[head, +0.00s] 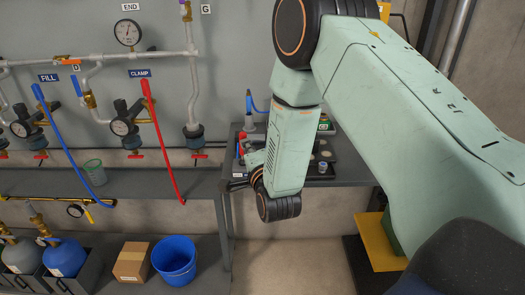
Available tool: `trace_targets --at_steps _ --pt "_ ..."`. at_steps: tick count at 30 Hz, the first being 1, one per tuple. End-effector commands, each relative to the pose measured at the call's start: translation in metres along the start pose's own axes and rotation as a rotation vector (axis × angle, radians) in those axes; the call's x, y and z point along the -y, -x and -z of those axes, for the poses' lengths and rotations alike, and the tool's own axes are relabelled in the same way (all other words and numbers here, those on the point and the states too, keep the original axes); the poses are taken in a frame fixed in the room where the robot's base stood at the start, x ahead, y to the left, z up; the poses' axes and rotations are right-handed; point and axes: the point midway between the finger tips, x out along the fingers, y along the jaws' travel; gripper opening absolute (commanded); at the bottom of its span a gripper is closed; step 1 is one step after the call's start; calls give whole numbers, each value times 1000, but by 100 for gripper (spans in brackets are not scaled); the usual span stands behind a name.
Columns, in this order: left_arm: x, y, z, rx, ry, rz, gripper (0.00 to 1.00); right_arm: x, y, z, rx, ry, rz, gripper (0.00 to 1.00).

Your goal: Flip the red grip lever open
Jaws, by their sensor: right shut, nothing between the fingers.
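My left gripper is not in view.
A similar blue lever (70,150) hangs under the FILL label. Small red valve handles (135,156) sit along the lower pipe. A green cup (95,172) stands on the shelf (140,184). A blue bucket (174,261) and cardboard box (133,262) stand below. A side table (345,172) is at right.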

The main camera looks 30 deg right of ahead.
Motion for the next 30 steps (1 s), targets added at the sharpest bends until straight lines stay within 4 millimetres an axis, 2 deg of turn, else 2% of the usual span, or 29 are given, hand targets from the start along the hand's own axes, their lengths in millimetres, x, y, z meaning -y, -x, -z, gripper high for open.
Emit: trace_targets --at_steps 18,30 --pt "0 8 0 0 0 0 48 4 -3 -8 1 138 -41 0" --pt "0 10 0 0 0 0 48 4 -4 -10 0 168 -52 0"
